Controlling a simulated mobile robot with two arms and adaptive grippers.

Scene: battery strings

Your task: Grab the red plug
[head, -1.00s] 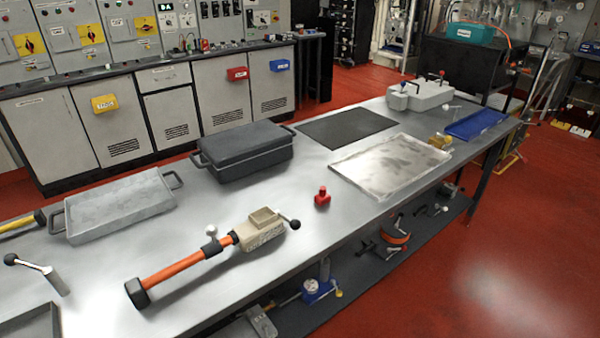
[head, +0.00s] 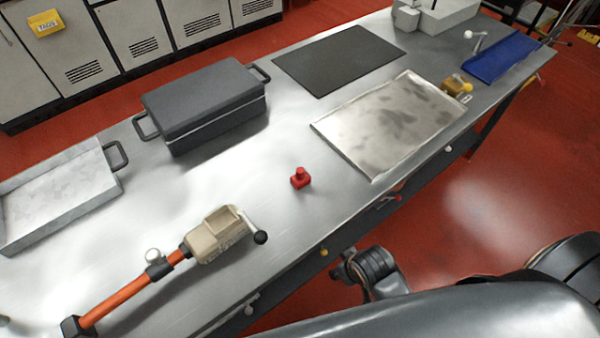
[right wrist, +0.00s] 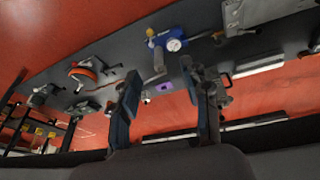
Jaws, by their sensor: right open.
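The red plug (head: 300,180) stands upright on the bare metal table top, near the middle of the head view. It has a square base and a round knob on top. My right gripper (right wrist: 162,85) is open and empty in the right wrist view, its two dark blue fingers well apart. The red plug does not show in that view. In the head view my right arm comes in from the lower right, beyond the table's front edge and apart from the plug. My left gripper is not in view.
A beige tool with an orange handle (head: 215,240) lies left of the plug. A dark lidded case (head: 200,105), a black mat (head: 340,58) and a worn metal tray (head: 395,120) lie farther back. Bare table surrounds the plug.

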